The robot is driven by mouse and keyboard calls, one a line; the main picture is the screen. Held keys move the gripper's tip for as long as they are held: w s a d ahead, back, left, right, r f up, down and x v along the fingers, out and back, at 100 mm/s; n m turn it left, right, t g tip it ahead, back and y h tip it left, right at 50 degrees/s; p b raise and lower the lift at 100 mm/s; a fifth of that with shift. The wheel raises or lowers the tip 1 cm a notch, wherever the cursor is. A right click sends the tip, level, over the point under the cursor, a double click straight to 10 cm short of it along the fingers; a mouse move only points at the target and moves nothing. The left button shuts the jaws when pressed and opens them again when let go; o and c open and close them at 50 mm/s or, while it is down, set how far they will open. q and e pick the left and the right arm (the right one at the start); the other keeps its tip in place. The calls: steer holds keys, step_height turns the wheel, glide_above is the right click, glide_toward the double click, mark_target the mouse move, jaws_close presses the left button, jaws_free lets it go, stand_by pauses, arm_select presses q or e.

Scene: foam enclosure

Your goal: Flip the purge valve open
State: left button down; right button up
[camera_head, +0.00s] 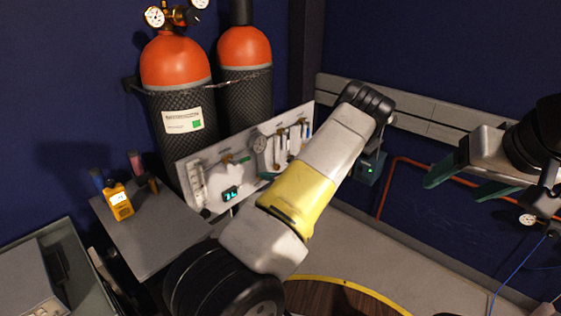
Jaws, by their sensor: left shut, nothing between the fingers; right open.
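A pale valve panel (189,172) stands in front of two orange-topped gas cylinders. Labels are too small to read, so I cannot tell which one is the purge valve. My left arm crosses the middle of the view and covers part of the panel's right side. My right gripper (470,178) is open and empty at the right, far from the panel.
The gas cylinders (178,62) are chained at the back. A grey table (150,235) at the left holds a yellow handheld meter (118,202). The floor between is open.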

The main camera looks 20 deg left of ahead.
arm_select(q)
steer(key=w+a+r, duration=0.1)
steer(key=w+a, duration=0.2)
steer(key=a, duration=0.5)
steer(key=shift+w+d, duration=0.1)
